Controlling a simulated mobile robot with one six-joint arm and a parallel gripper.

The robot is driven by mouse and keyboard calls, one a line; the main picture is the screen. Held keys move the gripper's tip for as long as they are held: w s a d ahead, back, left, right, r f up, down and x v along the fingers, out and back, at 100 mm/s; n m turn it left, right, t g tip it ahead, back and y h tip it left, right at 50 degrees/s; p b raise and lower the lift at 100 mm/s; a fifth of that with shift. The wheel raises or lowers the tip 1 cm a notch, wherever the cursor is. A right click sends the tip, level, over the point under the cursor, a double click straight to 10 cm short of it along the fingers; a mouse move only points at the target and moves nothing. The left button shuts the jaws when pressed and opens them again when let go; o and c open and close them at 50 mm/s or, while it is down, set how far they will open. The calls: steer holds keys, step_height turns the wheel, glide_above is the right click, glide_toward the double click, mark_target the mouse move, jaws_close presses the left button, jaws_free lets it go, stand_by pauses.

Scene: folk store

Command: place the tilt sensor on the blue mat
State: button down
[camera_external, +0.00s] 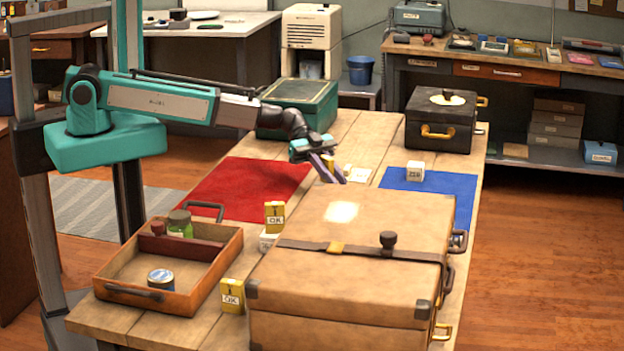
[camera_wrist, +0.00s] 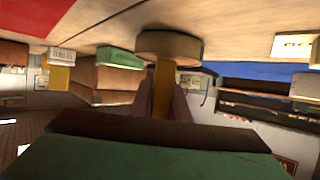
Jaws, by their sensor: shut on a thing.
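The blue mat (camera_external: 452,188) lies on the right side of the wooden table, with a white lettered block (camera_external: 415,171) on it. My gripper (camera_external: 338,171) is left of the mat, low over the table behind the tan case. In the wrist view it (camera_wrist: 163,98) is shut on a yellow upright piece (camera_wrist: 163,76). A round tan disc (camera_wrist: 168,45) shows at that piece's end. I cannot tell whether this held thing is the tilt sensor, nor whether it touches the table; it is mostly hidden in the external view.
The big tan case (camera_external: 350,265) fills the table's front right. A red mat (camera_external: 235,190) lies left of my gripper. A wooden tray (camera_external: 160,275) holds jars and a tin. A green box (camera_external: 298,105) and a black case (camera_external: 440,122) stand behind. Small white and yellow blocks stand nearby.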

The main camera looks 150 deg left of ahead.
steer(key=w+a+n+y+b, duration=0.1)
steer(key=w+a, duration=0.1)
steer(key=a, duration=0.1)
steer(key=w+a+r+n+y+b, duration=0.1)
steer(key=w+a+y+b, duration=0.1)
steer(key=w+a, duration=0.1)
steer(key=w+a+n+g+y+b, duration=0.1)
steer(key=w+a+n+b, duration=0.1)
steer(key=a, duration=0.2)
steer(key=shift+w+a+r+y, duration=0.3)
steer(key=shift+a+r, duration=0.1)
steer(key=shift+w+a+r+y, duration=0.25)
steer(key=shift+a+y, duration=0.05)
steer(key=shift+w+a+f+p, duration=0.25)
steer(key=shift+w+a+p, duration=0.6)
steer(key=shift+w+a, duration=0.95)
steer(key=shift+w+a+f+p, duration=0.2)
steer(key=shift+w+a+p, duration=0.65)
steer(key=shift+w+a, duration=0.9)
steer(key=shift+w+a+f+p, duration=0.25)
steer(key=shift+w+a+p, duration=0.85)
steer(key=shift+a, duration=1.05)
steer(key=shift+w, duration=0.3)
steer(key=shift+w+a, duration=0.35)
steer(key=shift+a, duration=0.1)
step_height(320, 180, down, 3)
steer(key=shift+s+d+f+p, duration=0.1)
steer(key=shift+d+f+p, duration=0.05)
steer(key=shift+p, duration=0.7)
steer(key=shift+f, duration=0.2)
